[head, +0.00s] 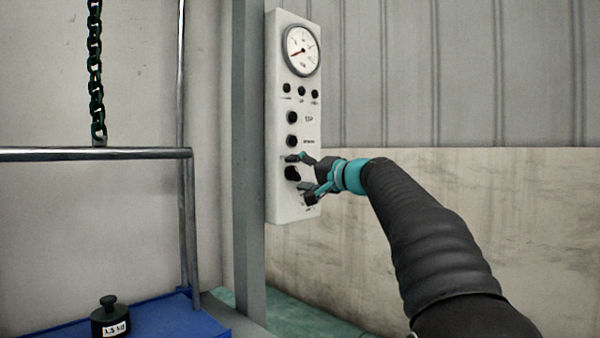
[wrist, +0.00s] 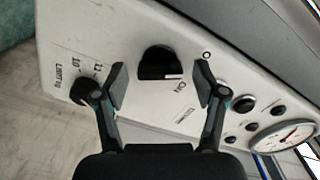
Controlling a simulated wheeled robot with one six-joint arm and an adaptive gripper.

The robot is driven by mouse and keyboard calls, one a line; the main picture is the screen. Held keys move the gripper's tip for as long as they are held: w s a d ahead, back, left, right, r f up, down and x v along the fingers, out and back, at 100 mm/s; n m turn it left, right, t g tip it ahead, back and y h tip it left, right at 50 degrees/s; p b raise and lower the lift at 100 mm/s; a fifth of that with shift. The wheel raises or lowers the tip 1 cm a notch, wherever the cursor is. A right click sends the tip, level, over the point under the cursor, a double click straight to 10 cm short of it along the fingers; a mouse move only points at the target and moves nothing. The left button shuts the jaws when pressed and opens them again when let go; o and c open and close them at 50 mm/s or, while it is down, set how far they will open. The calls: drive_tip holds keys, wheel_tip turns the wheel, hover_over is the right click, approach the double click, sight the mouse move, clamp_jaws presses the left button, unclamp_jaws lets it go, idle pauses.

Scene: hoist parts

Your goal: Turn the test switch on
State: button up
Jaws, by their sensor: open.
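The test switch (wrist: 158,62) is a black rotary knob on a white control panel (head: 285,205). In the wrist view a short white mark shows on its lower right edge, near small lettering that looks like "ON"; a small "O" stands farther right. In the head view the knob (head: 292,174) is low on the panel. My gripper (wrist: 160,80) is open, with one finger on each side of the knob and a visible gap to both. In the head view my gripper (head: 299,177) reaches the panel from the right; I cannot tell its exact depth.
A second knob marked "LIMIT" (wrist: 80,92) sits close to my left finger. Black buttons (head: 292,118) and a round gauge (head: 302,50) are higher on the panel. A grey post (head: 249,150) stands left of it. A black weight (head: 110,318) rests on a blue platform (head: 180,318).

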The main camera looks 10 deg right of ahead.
drive_tip(key=c, duration=1.1)
drive_tip(key=shift+c, duration=0.2)
drive_tip(key=shift+m, duration=0.4)
drive_tip(key=m+p, duration=0.5)
drive_tip(key=m, duration=0.6)
drive_tip(key=shift+f, duration=0.2)
